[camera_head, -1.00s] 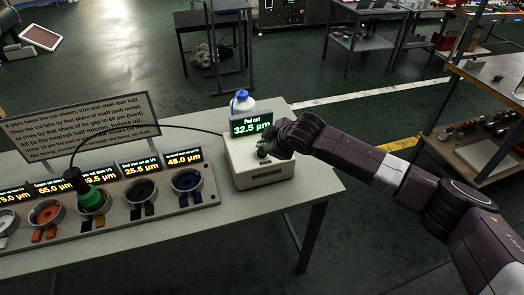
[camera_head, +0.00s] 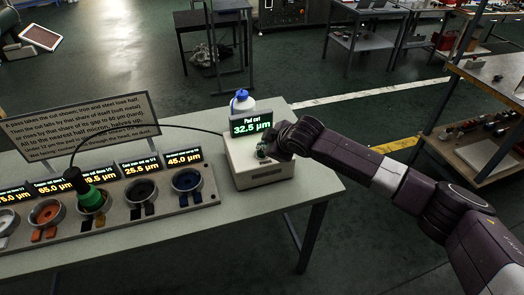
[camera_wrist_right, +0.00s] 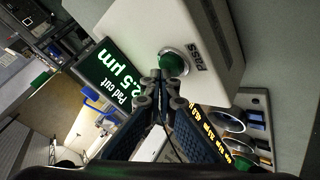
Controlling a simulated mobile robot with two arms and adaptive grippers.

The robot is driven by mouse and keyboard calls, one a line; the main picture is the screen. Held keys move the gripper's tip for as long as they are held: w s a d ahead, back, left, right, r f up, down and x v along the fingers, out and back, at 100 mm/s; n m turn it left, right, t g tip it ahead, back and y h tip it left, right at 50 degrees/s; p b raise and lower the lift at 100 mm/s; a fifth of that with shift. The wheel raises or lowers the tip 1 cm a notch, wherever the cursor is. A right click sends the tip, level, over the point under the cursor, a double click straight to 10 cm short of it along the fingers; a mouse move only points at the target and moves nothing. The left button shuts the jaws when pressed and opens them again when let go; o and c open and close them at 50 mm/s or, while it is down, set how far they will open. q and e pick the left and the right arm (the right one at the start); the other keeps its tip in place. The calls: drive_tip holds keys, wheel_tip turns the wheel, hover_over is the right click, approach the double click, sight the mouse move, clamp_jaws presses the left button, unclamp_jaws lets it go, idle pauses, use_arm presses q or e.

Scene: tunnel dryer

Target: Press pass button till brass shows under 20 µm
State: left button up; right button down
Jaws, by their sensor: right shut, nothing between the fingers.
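The white box (camera_head: 262,176) stands at the right end of the table. Its screen (camera_head: 251,126) reads "Pad cut 32.5 µm". In the right wrist view, the round green button (camera_wrist_right: 173,63) sits in a metal ring beside the word PASS. My right gripper (camera_wrist_right: 160,84) is shut and empty, its tips right at the button; I cannot tell whether they touch it. In the head view the right gripper (camera_head: 267,151) partly hides the button. A green and black head (camera_head: 90,195) stands in one cup of the row. The brass label is too small to read. My left gripper is out of view.
The row of cups (camera_head: 160,206) has small screens behind it, including 65.0, 25.5 and 45.0 µm. A printed sign (camera_head: 80,125) stands behind them. A black cable (camera_head: 150,128) arches over the row. A white bottle with a blue cap (camera_head: 241,101) stands behind the box.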

drive_tip(key=shift+f, duration=0.35)
idle(0.3)
drive_tip(key=shift+r+p, duration=0.95)
drive_tip(key=shift+p, duration=0.05)
wheel_tip(320, 180, up, 5)
drive_tip(key=p, duration=0.5)
drive_tip(key=shift+r, duration=0.1)
idle(0.3)
